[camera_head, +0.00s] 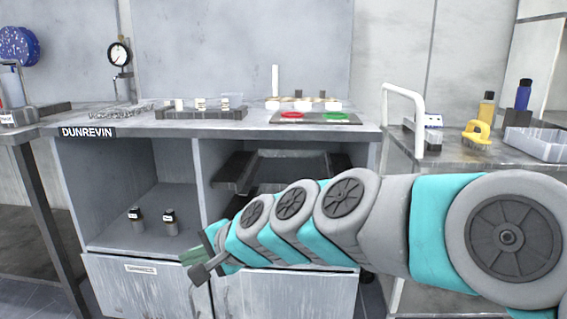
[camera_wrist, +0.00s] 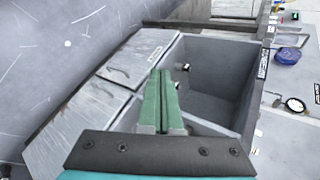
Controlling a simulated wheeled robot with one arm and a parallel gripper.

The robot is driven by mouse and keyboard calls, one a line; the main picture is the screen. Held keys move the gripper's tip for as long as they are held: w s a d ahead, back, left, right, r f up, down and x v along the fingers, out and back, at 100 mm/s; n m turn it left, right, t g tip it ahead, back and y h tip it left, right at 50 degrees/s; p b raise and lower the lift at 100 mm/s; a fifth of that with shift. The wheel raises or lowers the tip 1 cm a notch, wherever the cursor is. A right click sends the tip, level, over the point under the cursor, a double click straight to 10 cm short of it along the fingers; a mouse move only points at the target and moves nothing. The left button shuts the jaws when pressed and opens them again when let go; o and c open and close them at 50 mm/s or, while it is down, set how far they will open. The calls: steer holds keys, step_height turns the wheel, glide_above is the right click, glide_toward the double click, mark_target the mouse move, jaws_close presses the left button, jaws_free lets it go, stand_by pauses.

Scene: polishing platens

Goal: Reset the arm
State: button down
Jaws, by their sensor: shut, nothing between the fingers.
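My arm reaches in from the right in the head view, across the front of the grey cabinet (camera_head: 130,242). In the wrist view my gripper (camera_wrist: 163,76) shows two green fingers close together, shut and empty. Behind the fingers lie the cabinet's open compartment (camera_wrist: 215,60) and its doors (camera_wrist: 140,55). My arm hides part of the cabinet's right side in the head view.
Two small dark bottles (camera_head: 153,221) stand in the cabinet's left compartment. The cabinet top holds a dark rack (camera_head: 200,114) and a plate with red and green discs (camera_head: 315,118). A cart at right carries a yellow brush (camera_head: 476,136) and a clear tray (camera_head: 537,143).

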steer(key=s+d+f+n+g+h, duration=0.2)
steer(key=s+d+f+h, duration=0.1)
steer(key=s+d, duration=0.5)
steer(key=s+d+f+n+g+h, duration=0.2)
steer(key=s+d+f, duration=0.4)
steer(key=s+d, duration=0.3)
steer(key=s+d+f+n+g+h+p, duration=0.1)
steer(key=s+d+f+n+g+h, duration=0.2)
steer(key=s+d, duration=0.5)
steer(key=d+f+h, duration=0.1)
steer(key=d+f, duration=0.1)
steer(key=d, duration=0.5)
steer(key=shift+s+f+h, duration=0.25)
steer(key=shift+h, duration=0.15)
